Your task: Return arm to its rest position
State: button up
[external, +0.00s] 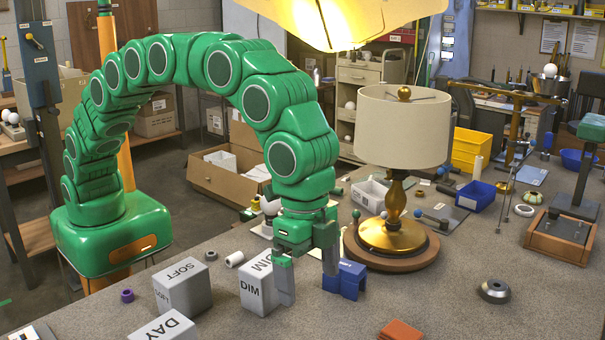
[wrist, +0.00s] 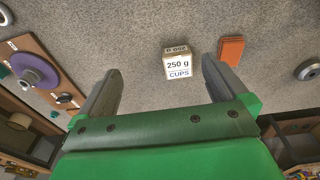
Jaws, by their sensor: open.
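My gripper (external: 307,284) hangs fingers-down from the green arm above the grey worktop, open and with nothing visible between its fingers. In the wrist view the two grey fingers of my gripper (wrist: 161,72) stand wide apart. An assembled lamp with a cream shade (external: 403,127), gold stem and gold base (external: 392,237) stands upright on a round wooden foot, right of my gripper and apart from it. A white block marked DIM (external: 256,291) appears just left of the fingers, and a blue block (external: 346,279) just right. I cannot tell whether the fingers touch either.
An orange block (external: 401,330) and a metal ring (external: 494,290) lie at the front right. A box marked 250 g CUPS (wrist: 179,65) shows in the wrist view. A yellow shape hangs overhead.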

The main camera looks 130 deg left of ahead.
jog(key=s+d+r, duration=0.1)
jog(key=s+r, duration=0.2)
jog(key=s, duration=0.6)
jog(key=s+d+r+g, duration=0.1)
jog(key=s+r, duration=0.3)
jog(key=s, duration=0.5)
jog(key=s+d+r, duration=0.2)
jog(key=s+r, duration=0.1)
jog(key=s, duration=0.5)
jog(key=s+f+g, duration=0.1)
jog(key=s, duration=1.6)
jog(key=s+f, duration=0.2)
jog(key=s, duration=1.5)
jog(key=shift+f+g, duration=0.25)
jog(key=shift+g, duration=0.15)
